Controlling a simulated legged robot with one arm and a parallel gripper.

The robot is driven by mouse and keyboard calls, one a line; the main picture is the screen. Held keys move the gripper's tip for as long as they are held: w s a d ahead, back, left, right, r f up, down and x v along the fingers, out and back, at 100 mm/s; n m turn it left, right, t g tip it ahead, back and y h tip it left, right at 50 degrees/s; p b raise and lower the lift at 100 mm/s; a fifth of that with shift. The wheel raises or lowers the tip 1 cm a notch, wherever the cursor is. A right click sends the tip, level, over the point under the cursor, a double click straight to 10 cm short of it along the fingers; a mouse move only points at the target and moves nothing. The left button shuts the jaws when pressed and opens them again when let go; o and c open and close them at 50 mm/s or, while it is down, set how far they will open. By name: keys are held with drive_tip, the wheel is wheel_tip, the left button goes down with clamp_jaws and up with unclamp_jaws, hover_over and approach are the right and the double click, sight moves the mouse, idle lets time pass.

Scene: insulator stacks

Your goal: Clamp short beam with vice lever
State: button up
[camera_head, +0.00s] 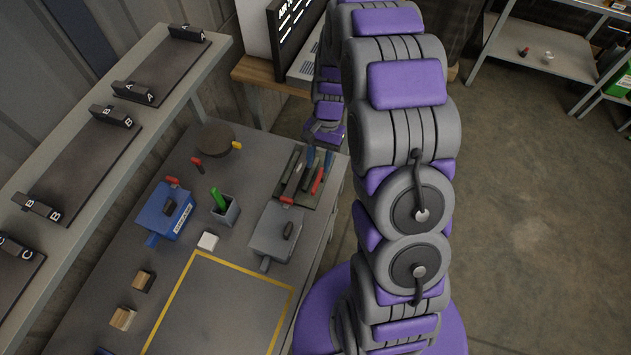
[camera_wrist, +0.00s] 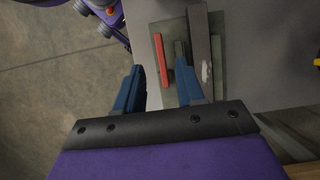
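A blue vice (camera_head: 170,212) and a grey vice (camera_head: 275,235) stand on the workbench, each with a red-tipped part at its back and a lever-like piece at its front. Their jaws are too small to read. My gripper (camera_head: 318,158) is over a dark tray (camera_head: 311,202) at the bench's right edge. Its blue fingers are apart, and it also shows in the wrist view (camera_wrist: 159,66). A red bar (camera_wrist: 159,58) lies between the fingers' lines in that view. A long grey bar (camera_wrist: 202,50) lies to the right. I cannot tell which bar is the short beam.
A cup with a green item (camera_head: 224,208), a white block (camera_head: 207,240) and wooden blocks (camera_head: 122,318) stand on the bench. A yellow-taped square (camera_head: 220,310) is bare. A shelf with lettered holders (camera_head: 85,170) runs along the left.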

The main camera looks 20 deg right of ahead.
sight(315, 185)
drive_tip(key=b+x, duration=0.1)
drive_tip(key=x, duration=0.6)
drive_tip(key=shift+f, duration=0.2)
clamp_jaws()
idle(0.5)
